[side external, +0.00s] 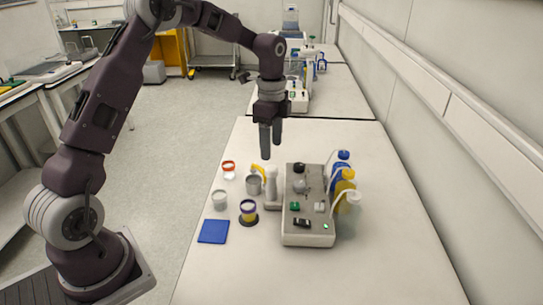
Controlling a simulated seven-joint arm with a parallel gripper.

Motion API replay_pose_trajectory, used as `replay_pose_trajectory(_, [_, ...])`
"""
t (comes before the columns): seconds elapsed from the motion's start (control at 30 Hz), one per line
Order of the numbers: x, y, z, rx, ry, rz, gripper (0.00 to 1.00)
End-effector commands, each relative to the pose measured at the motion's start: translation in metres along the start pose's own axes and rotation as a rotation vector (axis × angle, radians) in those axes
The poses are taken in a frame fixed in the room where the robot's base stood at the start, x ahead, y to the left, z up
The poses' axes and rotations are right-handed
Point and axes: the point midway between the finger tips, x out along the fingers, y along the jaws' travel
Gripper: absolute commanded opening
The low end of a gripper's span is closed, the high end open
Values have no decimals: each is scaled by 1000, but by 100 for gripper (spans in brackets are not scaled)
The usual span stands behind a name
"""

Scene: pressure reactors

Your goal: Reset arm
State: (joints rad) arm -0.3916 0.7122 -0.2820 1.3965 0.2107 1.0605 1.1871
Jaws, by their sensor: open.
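My gripper (271,142) hangs above the white table, its two fingers pointing down with a gap between them. It is open and nothing shows between the fingers. It is over the far part of the near table, behind the reactor unit (309,228). The reactor unit is a pale box with a dark knob, green and black parts on top and a white cylinder at its left side. My gripper touches none of the objects on the table.
A blue pad (213,231) lies in front. Capped bottles (344,184) stand right. The table's front right (400,260) is clear.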

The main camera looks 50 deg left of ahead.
Motion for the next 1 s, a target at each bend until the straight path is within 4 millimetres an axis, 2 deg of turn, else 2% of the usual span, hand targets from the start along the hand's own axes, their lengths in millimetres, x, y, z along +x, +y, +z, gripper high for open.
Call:
replay_pose_trajectory(0.33, [-8,2,-1,-5,-1,-4,56])
replay_pose_trajectory(0.37, [-13,5,-2,-14,-3,-11,56])
replay_pose_trajectory(0.43, [-38,22,-6,-69,-9,-48,56])
replay_pose_trajectory(0.47, [-53,34,-7,-107,-11,-71,56])
replay_pose_trajectory(0.5, [-75,54,-8,-172,-10,-106,56])
replay_pose_trajectory(0.57, [-105,91,-8,-289,7,-163,56])
replay_pose_trajectory(0.6, [-122,116,-6,-371,26,-198,56])
replay_pose_trajectory(0.67, [-140,156,-1,-497,70,-245,56])
replay_pose_trajectory(0.7, [-149,182,4,-583,108,-269,56])
replay_pose_trajectory(0.8, [-156,242,17,-784,222,-304,56])
replay_pose_trajectory(0.9, [-149,286,29,-944,331,-301,56])
replay_pose_trajectory(1.0, [-140,311,36,-1043,405,-285,56])
